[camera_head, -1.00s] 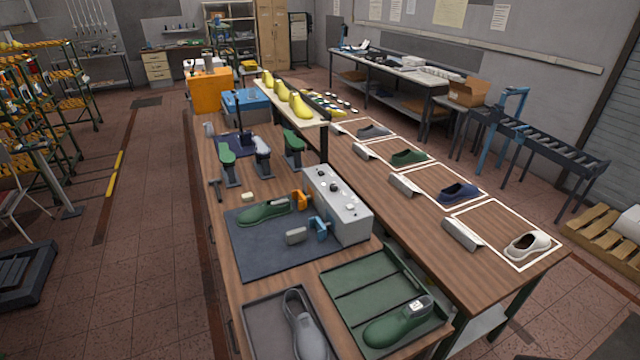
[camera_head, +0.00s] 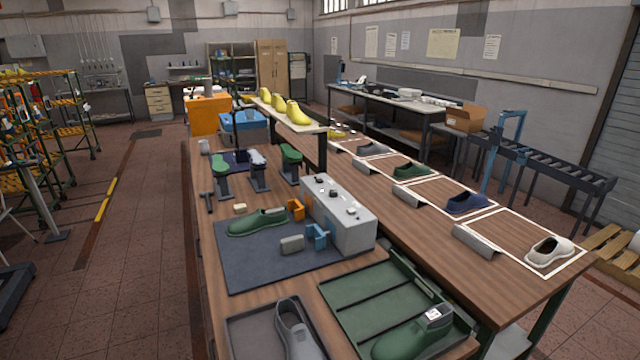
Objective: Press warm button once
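A grey control box (camera_head: 338,216) stands on the workbench, at the right edge of the dark blue mat. It has several small knobs or buttons on its top, some dark and some white; their labels are too small to read, so I cannot tell which one is the warm button. An orange clamp-like part (camera_head: 295,209) and a blue one (camera_head: 316,237) sit at the box's left side. A green shoe last (camera_head: 256,222) lies on the mat. Neither of my grippers is in view.
A green tray (camera_head: 345,291) and a grey tray (camera_head: 240,338), each with a shoe last, lie at the bench's near end. A grey block (camera_head: 291,244) rests on the mat (camera_head: 245,268). Upright lasts on stands (camera_head: 222,185) are behind. A second table (camera_head: 420,235) with shoes runs alongside.

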